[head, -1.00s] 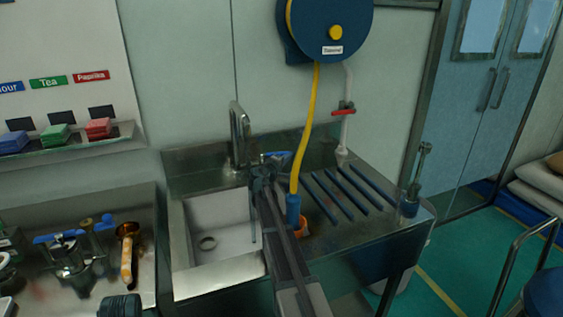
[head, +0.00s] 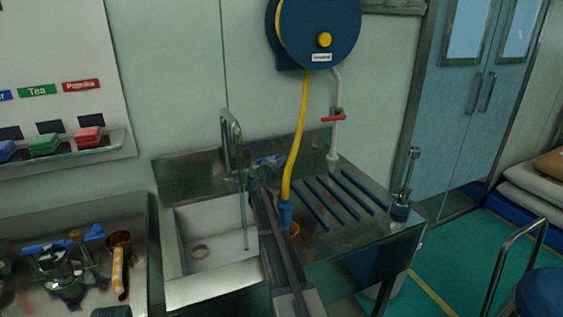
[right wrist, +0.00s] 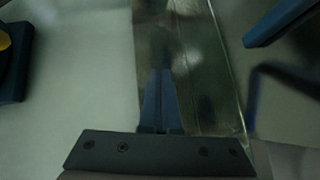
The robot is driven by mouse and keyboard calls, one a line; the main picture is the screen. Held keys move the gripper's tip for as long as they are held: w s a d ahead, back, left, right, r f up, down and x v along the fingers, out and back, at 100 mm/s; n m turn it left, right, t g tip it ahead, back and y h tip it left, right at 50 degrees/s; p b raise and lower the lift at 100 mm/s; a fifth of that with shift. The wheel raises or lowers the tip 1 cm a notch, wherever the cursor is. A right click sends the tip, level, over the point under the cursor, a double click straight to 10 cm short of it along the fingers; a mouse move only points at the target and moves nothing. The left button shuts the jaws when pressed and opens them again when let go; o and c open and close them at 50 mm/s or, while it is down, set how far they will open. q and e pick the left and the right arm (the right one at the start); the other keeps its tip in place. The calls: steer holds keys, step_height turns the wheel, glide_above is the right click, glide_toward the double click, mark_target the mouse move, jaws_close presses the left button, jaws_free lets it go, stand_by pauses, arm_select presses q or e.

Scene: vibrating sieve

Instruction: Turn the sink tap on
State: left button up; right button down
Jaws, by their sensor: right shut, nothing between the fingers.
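The sink tap (head: 230,139) is a grey curved spout at the back of the metal sink (head: 181,292). A thin bluish streak (head: 245,225), which looks like running water, hangs below the spout into the basin. My right gripper (head: 257,172) is just right of the spout, near a small blue part (head: 270,160) at the back of the sink. I cannot tell whether they touch. In the right wrist view my right gripper (right wrist: 160,100) is shut and empty over a shiny metal surface. The tap's handle is not clear. My left gripper is out of view.
A yellow hose (head: 296,140) hangs from a blue wall reel (head: 315,30) right beside my right arm. A red-handled pipe valve (head: 333,118) and a ribbed drainboard (head: 400,232) are on the right. A cluttered metal counter (head: 120,205) stands left.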

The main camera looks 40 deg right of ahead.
steer(key=shift+w+d+r, duration=0.1)
steer(key=shift+w+d, duration=0.05)
steer(key=p+v, duration=0.2)
steer(key=v, duration=1.2)
